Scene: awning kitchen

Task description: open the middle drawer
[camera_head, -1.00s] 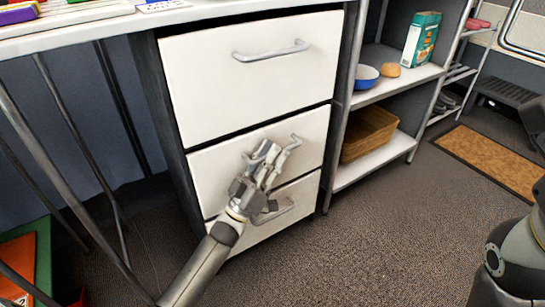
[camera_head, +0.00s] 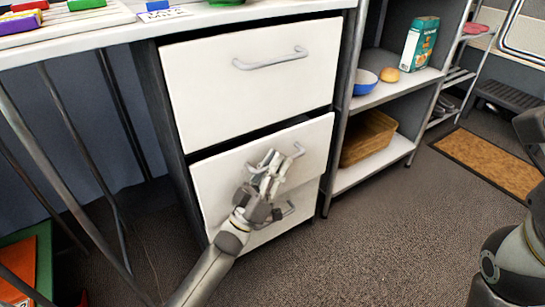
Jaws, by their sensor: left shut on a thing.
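The white drawer cabinet stands below the counter, with three drawers stacked. The middle drawer (camera_head: 222,190) stands out from the cabinet, with a dark gap above its front. Its metal handle (camera_head: 298,150) is partly hidden behind my gripper. My left gripper (camera_head: 270,163) is at this handle and shut on it, its arm coming up from below. The top drawer (camera_head: 250,95) is closed, with its own handle (camera_head: 270,61). The bottom drawer (camera_head: 268,232) is mostly covered by the middle drawer and my gripper. Part of my right arm shows at the right edge; its gripper is out of view.
An open shelf to the right holds a blue bowl (camera_head: 365,80), a bread roll (camera_head: 389,75), a green carton (camera_head: 419,41) and a wicker basket (camera_head: 369,138). Metal table legs stand on the left. The carpet in front of the drawers is clear.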

